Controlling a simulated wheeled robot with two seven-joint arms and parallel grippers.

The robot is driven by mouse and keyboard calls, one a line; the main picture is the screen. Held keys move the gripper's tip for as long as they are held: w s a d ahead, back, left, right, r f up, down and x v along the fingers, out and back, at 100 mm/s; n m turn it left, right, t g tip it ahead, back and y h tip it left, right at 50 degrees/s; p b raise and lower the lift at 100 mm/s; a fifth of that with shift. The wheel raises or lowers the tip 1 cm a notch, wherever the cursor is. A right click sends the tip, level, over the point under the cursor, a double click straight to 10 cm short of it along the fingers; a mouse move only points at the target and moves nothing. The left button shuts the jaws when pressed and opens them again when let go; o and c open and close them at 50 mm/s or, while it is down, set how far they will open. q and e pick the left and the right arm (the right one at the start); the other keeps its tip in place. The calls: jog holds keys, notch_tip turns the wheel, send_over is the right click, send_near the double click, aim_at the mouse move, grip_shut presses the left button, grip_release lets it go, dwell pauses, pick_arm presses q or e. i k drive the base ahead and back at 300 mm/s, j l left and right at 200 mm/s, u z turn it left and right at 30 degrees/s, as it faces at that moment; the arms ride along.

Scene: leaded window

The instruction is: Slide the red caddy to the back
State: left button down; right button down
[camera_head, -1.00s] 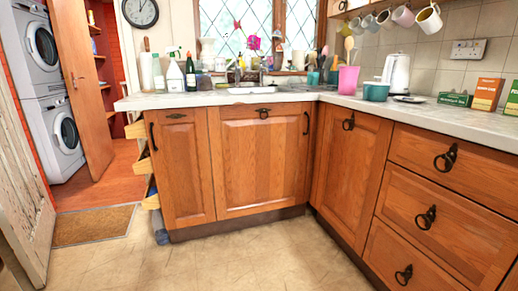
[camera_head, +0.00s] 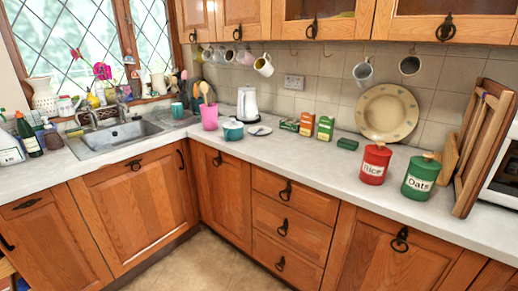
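A red caddy (camera_head: 375,165), a lidded canister with white lettering that looks like "Rice", stands upright on the right part of the pale countertop (camera_head: 318,176). It is near the middle of the counter's depth, with bare counter in front of it. A patterned plate (camera_head: 387,112) leans on the tiled wall behind it. A green canister (camera_head: 420,177) marked "Oats" stands close to its right. Neither of my grippers is in view.
Several small boxes (camera_head: 307,124), a white kettle (camera_head: 247,105) and a teal bowl (camera_head: 233,131) stand farther left. Wooden boards (camera_head: 483,150) and a white appliance (camera_head: 502,172) stand right of the green canister.

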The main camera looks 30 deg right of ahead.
aim_at(374, 168)
jog(key=z, duration=2)
jog(key=i+j+z, duration=0.35)
jog(key=j, duration=0.25)
